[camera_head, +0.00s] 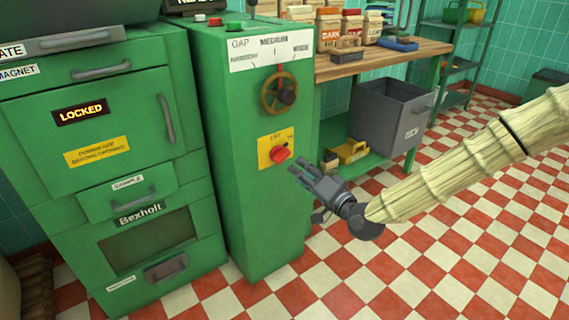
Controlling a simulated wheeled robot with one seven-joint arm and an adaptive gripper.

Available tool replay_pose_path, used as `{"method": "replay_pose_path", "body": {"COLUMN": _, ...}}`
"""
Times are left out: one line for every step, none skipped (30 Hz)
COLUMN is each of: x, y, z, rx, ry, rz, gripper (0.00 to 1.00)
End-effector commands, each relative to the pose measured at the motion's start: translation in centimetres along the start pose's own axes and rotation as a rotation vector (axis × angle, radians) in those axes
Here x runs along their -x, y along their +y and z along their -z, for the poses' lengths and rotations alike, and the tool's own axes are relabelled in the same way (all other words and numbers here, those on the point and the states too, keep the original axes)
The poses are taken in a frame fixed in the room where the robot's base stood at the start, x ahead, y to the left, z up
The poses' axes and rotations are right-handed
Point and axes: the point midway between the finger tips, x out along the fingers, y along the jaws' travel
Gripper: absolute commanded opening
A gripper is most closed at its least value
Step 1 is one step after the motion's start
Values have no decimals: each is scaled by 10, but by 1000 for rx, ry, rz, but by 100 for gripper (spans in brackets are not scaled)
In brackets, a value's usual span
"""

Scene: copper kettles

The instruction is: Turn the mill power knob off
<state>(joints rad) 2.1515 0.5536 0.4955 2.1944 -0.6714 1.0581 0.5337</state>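A red knob (279,154) sits on a yellow plate (265,149) on the front of the narrow green cabinet (257,220). The plate's lettering is too small to read surely, and the knob's setting cannot be told. My gripper (294,169) is just right of and below the knob, its fingers pointing toward the cabinet. The fingertips appear close to the knob, but I cannot tell whether they touch it. The fingers lie nearly in line, so their opening is unclear. Nothing is visibly held.
A brass handwheel (279,93) protrudes above the knob, under a gap scale (271,50). A green machine with a "LOCKED" sign (81,110) stands left. A wooden bench (385,58) and grey bin (388,115) stand right. The checkered floor (420,270) in front is clear.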

Motion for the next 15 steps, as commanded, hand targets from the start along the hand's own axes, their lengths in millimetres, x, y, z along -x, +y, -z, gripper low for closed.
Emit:
{"method": "replay_pose_path", "body": {"x": -9, "y": 2, "z": -3, "rx": 2, "ry": -1, "rz": 2, "gripper": 39}}
{"method": "replay_pose_path", "body": {"x": -14, "y": 2, "z": -2, "rx": 2, "ry": -1, "rz": 2, "gripper": 39}}
{"method": "replay_pose_path", "body": {"x": -20, "y": 3, "z": -2, "rx": 3, "ry": 0, "rz": 1, "gripper": 39}}
{"method": "replay_pose_path", "body": {"x": -25, "y": 3, "z": -2, "rx": 3, "ry": -1, "rz": 1, "gripper": 39}}
{"method": "replay_pose_path", "body": {"x": -30, "y": 3, "z": -3, "rx": 3, "ry": -2, "rz": 1, "gripper": 39}}
{"method": "replay_pose_path", "body": {"x": -37, "y": 2, "z": -2, "rx": 3, "ry": -1, "rz": 2, "gripper": 39}}
{"method": "replay_pose_path", "body": {"x": -42, "y": 2, "z": -2, "rx": 3, "ry": -1, "rz": 2, "gripper": 39}}
{"method": "replay_pose_path", "body": {"x": -46, "y": 3, "z": -2, "rx": 3, "ry": -1, "rz": 2, "gripper": 39}}
{"method": "replay_pose_path", "body": {"x": -53, "y": 3, "z": -2, "rx": 2, "ry": -1, "rz": 1, "gripper": 39}}
{"method": "replay_pose_path", "body": {"x": -57, "y": 3, "z": -3, "rx": 2, "ry": -1, "rz": 0, "gripper": 39}}
{"method": "replay_pose_path", "body": {"x": -61, "y": 2, "z": -3, "rx": 1, "ry": -2, "rz": 0, "gripper": 39}}
{"method": "replay_pose_path", "body": {"x": -66, "y": 2, "z": -2, "rx": 2, "ry": -1, "rz": 0, "gripper": 39}}
{"method": "replay_pose_path", "body": {"x": -69, "y": 2, "z": -2, "rx": 2, "ry": -1, "rz": 1, "gripper": 39}}
{"method": "replay_pose_path", "body": {"x": -72, "y": 2, "z": -2, "rx": 2, "ry": -1, "rz": 1, "gripper": 39}}
{"method": "replay_pose_path", "body": {"x": -76, "y": 2, "z": -2, "rx": 2, "ry": -2, "rz": 1, "gripper": 39}}
